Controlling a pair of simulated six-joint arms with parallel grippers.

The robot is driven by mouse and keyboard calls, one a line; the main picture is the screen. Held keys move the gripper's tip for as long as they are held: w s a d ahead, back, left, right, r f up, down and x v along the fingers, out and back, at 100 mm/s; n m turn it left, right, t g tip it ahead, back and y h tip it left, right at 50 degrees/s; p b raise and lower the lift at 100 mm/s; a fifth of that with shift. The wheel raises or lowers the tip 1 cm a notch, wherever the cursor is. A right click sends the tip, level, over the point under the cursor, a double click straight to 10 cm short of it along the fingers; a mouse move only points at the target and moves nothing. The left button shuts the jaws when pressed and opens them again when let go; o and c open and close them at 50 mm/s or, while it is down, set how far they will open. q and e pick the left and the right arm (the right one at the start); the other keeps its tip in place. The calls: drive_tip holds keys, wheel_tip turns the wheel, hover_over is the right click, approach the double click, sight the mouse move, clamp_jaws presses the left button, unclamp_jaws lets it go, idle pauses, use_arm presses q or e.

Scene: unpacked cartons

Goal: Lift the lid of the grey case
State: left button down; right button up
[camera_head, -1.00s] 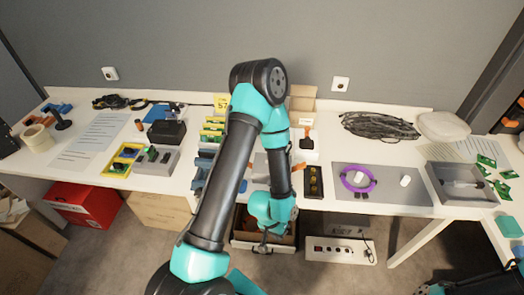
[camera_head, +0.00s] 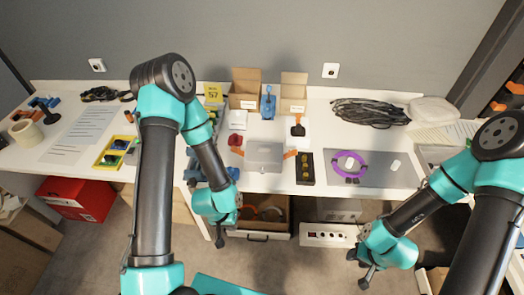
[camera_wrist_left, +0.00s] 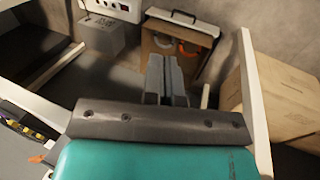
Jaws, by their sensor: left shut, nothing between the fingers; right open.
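The grey case (camera_head: 264,157) sits near the front middle of the white table, with an orange piece at each side. Its top looks flat and closed. My left gripper (camera_head: 220,240) is below the table's front edge, left of the case and apart from it. Its fingers also show in the left wrist view (camera_wrist_left: 166,78), shut and empty, pointing toward the floor area. My right gripper (camera_head: 362,271) is open and empty, low in front of the table and right of the case.
A black tray with yellow parts (camera_head: 305,168) stands close to the case's right. A purple ring (camera_head: 350,164) lies on a grey mat further right. Open cartons (camera_head: 245,88) stand behind. An open drawer (camera_head: 262,214) is below the table, also in the left wrist view (camera_wrist_left: 180,46).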

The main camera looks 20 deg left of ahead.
idle(0.4)
use_arm(q)
drive_tip(key=c, duration=1)
unclamp_jaws()
drive_tip(key=shift+c, duration=0.2)
